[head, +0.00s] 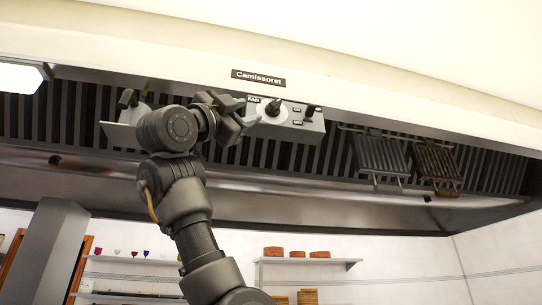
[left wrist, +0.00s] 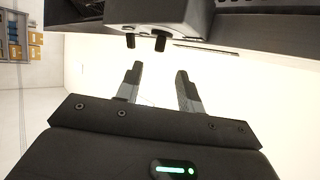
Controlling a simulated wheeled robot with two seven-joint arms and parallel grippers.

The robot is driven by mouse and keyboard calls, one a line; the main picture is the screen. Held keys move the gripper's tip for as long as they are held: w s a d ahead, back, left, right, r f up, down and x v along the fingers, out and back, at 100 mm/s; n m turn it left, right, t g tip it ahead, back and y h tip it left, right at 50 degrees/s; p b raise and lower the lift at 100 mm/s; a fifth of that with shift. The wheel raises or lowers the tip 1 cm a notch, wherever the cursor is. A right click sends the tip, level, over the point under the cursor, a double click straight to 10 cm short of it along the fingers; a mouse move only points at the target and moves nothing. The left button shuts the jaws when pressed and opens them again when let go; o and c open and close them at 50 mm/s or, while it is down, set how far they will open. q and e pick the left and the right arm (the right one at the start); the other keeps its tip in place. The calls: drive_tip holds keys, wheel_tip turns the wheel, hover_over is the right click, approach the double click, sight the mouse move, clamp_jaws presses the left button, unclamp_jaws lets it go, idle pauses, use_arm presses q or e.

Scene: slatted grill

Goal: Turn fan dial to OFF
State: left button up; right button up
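The fan dial (head: 273,107) is a dark knob on a round white plate, on a grey control box (head: 312,127) under the hood. A small FAN label sits at its upper left. My left gripper (head: 246,112) is just left of the dial, apart from it as far as I can tell. In the left wrist view my left gripper (left wrist: 158,78) is open with nothing between its fingers. The control box (left wrist: 175,12) shows beyond the fingertips, with two dark knobs (left wrist: 160,41) sticking out. I cannot tell which knob is the fan dial there. My right gripper is out of view.
A second dark knob (head: 309,111) is right of the dial. The label Camissoret (head: 258,77) is on the hood edge above. Two slatted grills (head: 380,154) hang at the right. Shelves (head: 305,261) are on the wall below. My left arm covers part of the hood.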

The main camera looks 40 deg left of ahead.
sight(271, 106)
use_arm(q)
drive_tip(key=p+x, duration=0.7)
drive_tip(key=x, duration=0.2)
drive_tip(key=shift+w+r, duration=0.2)
drive_tip(key=shift+w+d+r+p, duration=0.1)
drive_tip(key=shift+w+r+p, duration=0.25)
drive_tip(key=shift+w+p, duration=0.2)
clamp_jaws()
